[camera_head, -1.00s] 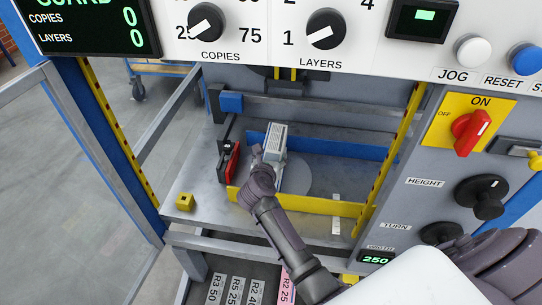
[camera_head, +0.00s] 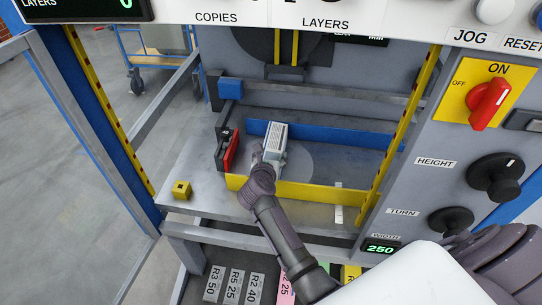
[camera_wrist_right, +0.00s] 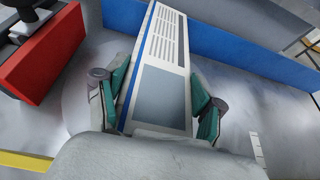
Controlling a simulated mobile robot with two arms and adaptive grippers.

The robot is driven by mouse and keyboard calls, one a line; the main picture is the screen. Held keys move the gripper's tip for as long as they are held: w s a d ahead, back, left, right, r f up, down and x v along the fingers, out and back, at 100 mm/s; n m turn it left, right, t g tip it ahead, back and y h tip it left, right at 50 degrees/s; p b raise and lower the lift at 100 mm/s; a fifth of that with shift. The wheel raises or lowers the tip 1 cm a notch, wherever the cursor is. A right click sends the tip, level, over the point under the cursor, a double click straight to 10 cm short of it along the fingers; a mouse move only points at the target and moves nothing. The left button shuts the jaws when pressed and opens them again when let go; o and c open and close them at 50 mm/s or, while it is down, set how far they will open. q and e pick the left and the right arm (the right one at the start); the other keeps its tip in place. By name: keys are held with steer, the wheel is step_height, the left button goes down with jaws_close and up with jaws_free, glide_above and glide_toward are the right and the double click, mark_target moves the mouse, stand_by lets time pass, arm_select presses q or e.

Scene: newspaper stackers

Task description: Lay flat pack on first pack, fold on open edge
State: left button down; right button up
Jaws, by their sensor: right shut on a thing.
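A narrow newspaper pack (camera_head: 276,134) with a printed grey-white top and a blue edge is in the stacker bay, near the blue back fence. My right gripper (camera_head: 269,158) is shut on its near end. In the right wrist view the pack (camera_wrist_right: 160,60) runs away from me between the green-padded fingers of the gripper (camera_wrist_right: 160,100), one on each side. I cannot tell whether another pack lies beneath it; its underside is hidden. My left gripper is not in view.
A blue fence (camera_head: 330,147) stands behind and a yellow fence (camera_head: 300,193) in front. A red and black block (camera_head: 230,152) stands to the left. A round plate (camera_head: 298,165) shows right of the pack. The bay's right side is clear. Knobs sit on the right panel.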

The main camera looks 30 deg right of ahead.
steer(key=shift+f+b, duration=0.35)
steer(key=o, duration=1.6)
steer(key=shift+c, duration=0.2)
steer(key=shift+o, duration=0.3)
